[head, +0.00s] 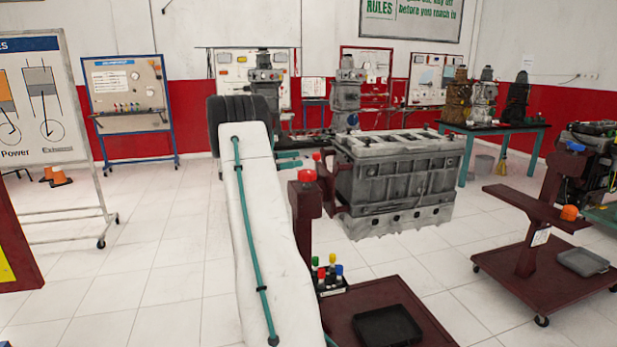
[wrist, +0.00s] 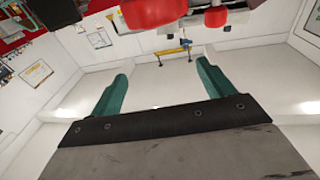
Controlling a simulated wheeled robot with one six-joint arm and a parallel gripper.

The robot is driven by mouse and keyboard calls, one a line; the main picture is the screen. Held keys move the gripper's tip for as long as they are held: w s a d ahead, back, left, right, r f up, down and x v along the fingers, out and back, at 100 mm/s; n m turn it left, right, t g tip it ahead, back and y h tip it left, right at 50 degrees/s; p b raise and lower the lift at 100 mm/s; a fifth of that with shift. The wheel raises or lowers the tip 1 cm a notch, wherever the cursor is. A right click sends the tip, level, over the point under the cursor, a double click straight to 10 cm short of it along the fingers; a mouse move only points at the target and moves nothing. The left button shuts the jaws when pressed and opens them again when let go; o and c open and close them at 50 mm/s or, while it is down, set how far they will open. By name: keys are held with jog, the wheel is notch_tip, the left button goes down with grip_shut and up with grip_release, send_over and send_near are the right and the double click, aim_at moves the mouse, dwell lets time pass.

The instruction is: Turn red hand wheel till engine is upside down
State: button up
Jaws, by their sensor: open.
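A grey engine block (head: 395,180) is mounted on a dark red stand (head: 305,215), its long side facing me. A red round part (head: 307,175), which looks like the hand wheel, is at the top of the stand's post, left of the engine. A smaller red knob (head: 316,156) shows just behind it. My gripper (head: 288,159) is just left of these red parts, its teal fingers apart. In the wrist view my gripper (wrist: 161,70) is open and empty. A red rounded part (wrist: 150,12) is beyond the fingertips at the top edge, not between them.
Another dark red stand (head: 535,240) is at the right. A teal table (head: 490,127) with engines is behind.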

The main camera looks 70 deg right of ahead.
aim_at(299, 178)
jog(key=f+n+t+h, duration=0.2)
jog(key=a+f+n+t+h, duration=0.1)
jog(key=f+n+t+h, duration=0.1)
jog(key=a+f+n+t+h, duration=0.1)
jog(key=f+t+h, duration=0.1)
jog(key=shift+s+f+n, duration=0.25)
jog(key=shift+f+n, duration=0.1)
jog(key=shift+n, duration=0.05)
jog(key=shift+s+d, duration=0.15)
jog(key=shift+d, duration=0.2)
jog(key=x, duration=0.7)
jog(key=shift+d+f, duration=0.1)
jog(key=c, duration=1)
